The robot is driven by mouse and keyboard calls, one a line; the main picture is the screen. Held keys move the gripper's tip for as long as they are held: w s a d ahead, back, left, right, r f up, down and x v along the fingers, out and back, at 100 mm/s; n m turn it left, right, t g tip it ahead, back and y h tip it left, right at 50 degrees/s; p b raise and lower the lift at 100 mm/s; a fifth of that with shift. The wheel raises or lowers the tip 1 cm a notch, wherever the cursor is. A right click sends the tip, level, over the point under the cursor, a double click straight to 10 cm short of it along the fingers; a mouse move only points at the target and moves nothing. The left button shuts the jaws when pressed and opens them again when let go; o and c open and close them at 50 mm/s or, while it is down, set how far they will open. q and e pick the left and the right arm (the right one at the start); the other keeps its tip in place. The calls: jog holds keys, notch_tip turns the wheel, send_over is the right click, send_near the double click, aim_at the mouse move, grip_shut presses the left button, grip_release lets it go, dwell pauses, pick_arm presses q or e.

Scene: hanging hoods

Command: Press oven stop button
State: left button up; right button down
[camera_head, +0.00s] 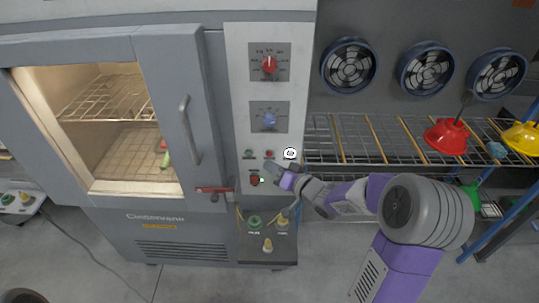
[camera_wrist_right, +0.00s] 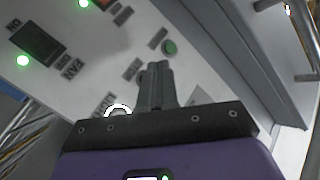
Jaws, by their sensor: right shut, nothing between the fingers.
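The oven (camera_head: 170,220) stands at the left with its control panel (camera_head: 237,110) facing me. Low on the panel is a red button or switch (camera_head: 255,181); its label is too small to read. A small red button (camera_head: 269,154) and a small green one (camera_head: 248,154) sit higher. My right gripper (camera_head: 269,170) is shut and empty close to the panel, between these rows; I cannot tell whether it touches. In the right wrist view its closed fingers (camera_wrist_right: 156,85) point at the panel, just below a green round button (camera_wrist_right: 170,47). My left gripper is not in view.
The oven door (camera_head: 168,100) has a vertical handle (camera_head: 189,130). A red-handled lever (camera_head: 214,190) sits left of the gripper. Valve knobs (camera_head: 255,222) are below. A wire rack (camera_head: 375,138) with red and yellow hoods (camera_head: 446,136) is at the right.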

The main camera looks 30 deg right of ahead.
jog(key=s+a, duration=0.2)
jog(key=s, duration=0.1)
jog(key=shift+s, duration=0.1)
dwell(0.8)
